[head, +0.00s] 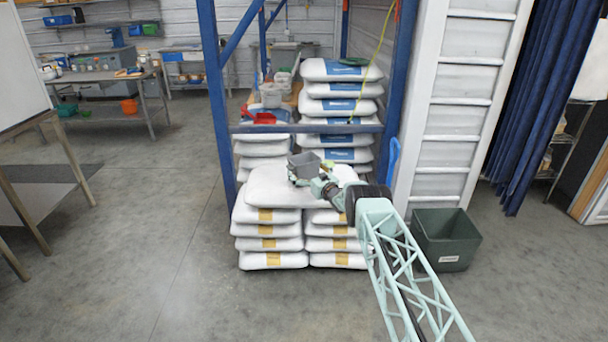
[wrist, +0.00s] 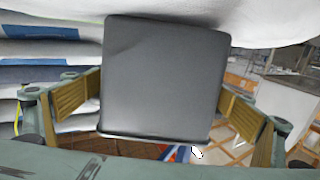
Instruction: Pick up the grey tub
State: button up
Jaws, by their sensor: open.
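The grey tub (head: 304,165) sits near the top of the front stack of white sacks in the head view. In the wrist view the grey tub (wrist: 165,80) fills the middle, close to the camera, with its rim toward the bottom of the picture. My gripper (head: 300,177) is at the tub in the head view. In the wrist view my gripper (wrist: 160,98) is open, with one tan-padded finger on each side of the tub. The right pad is very close to the tub wall; I cannot tell whether either pad touches.
White sacks (head: 270,188) are stacked under the tub. Taller sacks (head: 340,90) stand behind, within a blue frame (head: 212,90). A dark green bin (head: 445,238) stands on the floor at right. Clear tubs (head: 271,95) and a red item (head: 264,118) lie further back.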

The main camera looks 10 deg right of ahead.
aim_at(307, 166)
jog(key=shift+w+a, duration=0.1)
jog(key=shift+w, duration=0.1)
jog(key=shift+c, duration=0.3)
jog(key=c, duration=1.1)
jog(key=shift+c, duration=0.2)
jog(key=shift+r, duration=0.1)
jog(key=shift+r+p, duration=0.7)
jog(key=shift+r, duration=1.2)
jog(key=shift+s+f, duration=0.15)
jog(key=shift+s, duration=0.5)
jog(key=shift+s+a+r+p, duration=0.1)
jog(key=shift+s+r+p, duration=0.15)
jog(key=shift+s+p, duration=0.45)
jog(key=s+a+p, duration=0.1)
jog(key=s+p, duration=0.1)
jog(key=s, duration=1.1)
jog(key=shift+r+p, duration=0.4)
jog(key=shift+r, duration=0.05)
